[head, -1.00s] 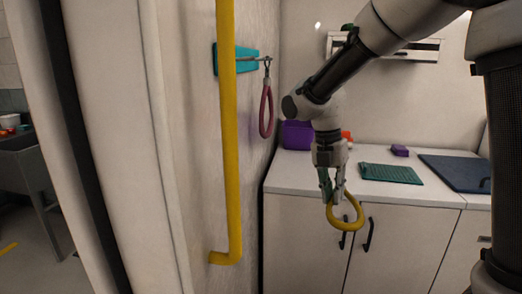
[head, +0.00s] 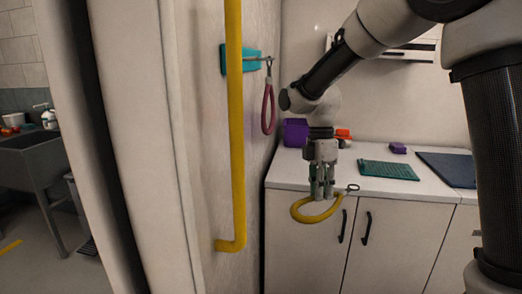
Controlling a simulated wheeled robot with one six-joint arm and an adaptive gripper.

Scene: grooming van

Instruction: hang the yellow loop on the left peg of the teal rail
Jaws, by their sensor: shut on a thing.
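My gripper (head: 322,196) points down and is shut on the yellow loop (head: 312,217), in front of the cabinet doors. The loop hangs out to the left, lying nearly flat, and its small metal eye (head: 352,188) sticks out to the right of the fingers. The teal rail (head: 251,65) is on the side wall at upper left, higher than my gripper and apart from it. A thin metal peg reaches right from the rail, and a dark pink loop (head: 268,108) hangs at its end. The rail's middle is hidden by a yellow pole, so I cannot tell the pegs apart.
The yellow pole (head: 236,140) stands upright in front of the rail. A counter (head: 372,186) holds a purple bin (head: 295,132), an orange-red item (head: 343,134), a green mat (head: 389,170), a purple block (head: 397,148) and a dark blue mat (head: 448,168). A grey sink (head: 30,150) is far left.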

